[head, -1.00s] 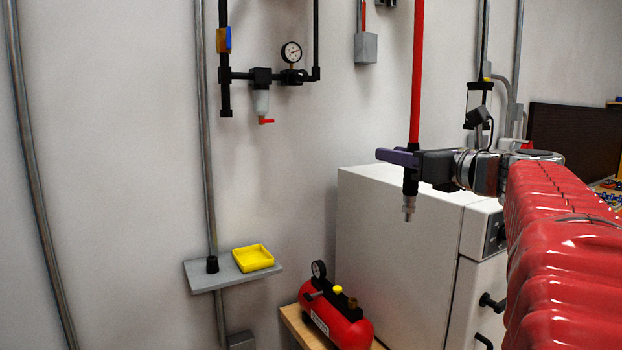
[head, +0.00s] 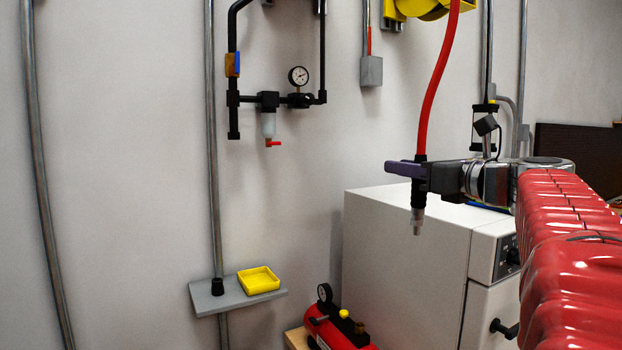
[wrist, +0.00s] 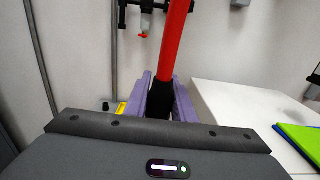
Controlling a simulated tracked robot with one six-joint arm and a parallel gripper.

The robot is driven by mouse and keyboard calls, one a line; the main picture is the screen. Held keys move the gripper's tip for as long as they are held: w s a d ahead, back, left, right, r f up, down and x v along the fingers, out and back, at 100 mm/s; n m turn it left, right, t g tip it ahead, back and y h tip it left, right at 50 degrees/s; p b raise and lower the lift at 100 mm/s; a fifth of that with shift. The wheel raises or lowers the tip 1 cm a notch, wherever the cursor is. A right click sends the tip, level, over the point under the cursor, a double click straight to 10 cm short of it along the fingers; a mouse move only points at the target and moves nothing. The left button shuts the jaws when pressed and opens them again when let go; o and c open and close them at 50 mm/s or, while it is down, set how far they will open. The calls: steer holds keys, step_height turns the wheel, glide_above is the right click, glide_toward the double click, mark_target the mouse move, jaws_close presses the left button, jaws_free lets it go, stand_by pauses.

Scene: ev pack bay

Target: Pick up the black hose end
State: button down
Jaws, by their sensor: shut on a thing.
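The black hose end (head: 418,190) hangs at the bottom of a red hose (head: 434,80), with a grey metal tip pointing down. My gripper (head: 408,170), with purple fingers, is shut around its black body. The hose end hangs nearly upright in the air, in front of the white cabinet. In the wrist view the black hose end (wrist: 160,101) sits between the two purple fingers (wrist: 160,103), with the red hose rising from it. Its metal tip is hidden there.
A yellow hose reel (head: 425,8) is at the top. A white cabinet (head: 405,260) stands behind and below my gripper. A grey wall shelf (head: 238,299) holds a yellow tray (head: 259,289) and a black cup-like piece (head: 217,286). A red compressor (head: 335,330) is below. Black piping with a gauge (head: 298,76) is on the wall.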

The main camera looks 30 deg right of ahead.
step_height(320, 180, up, 8)
stand_by(0.4)
steer(key=shift+f, duration=0.1)
steer(key=c, duration=2.2)
jaws_free()
jaws_close()
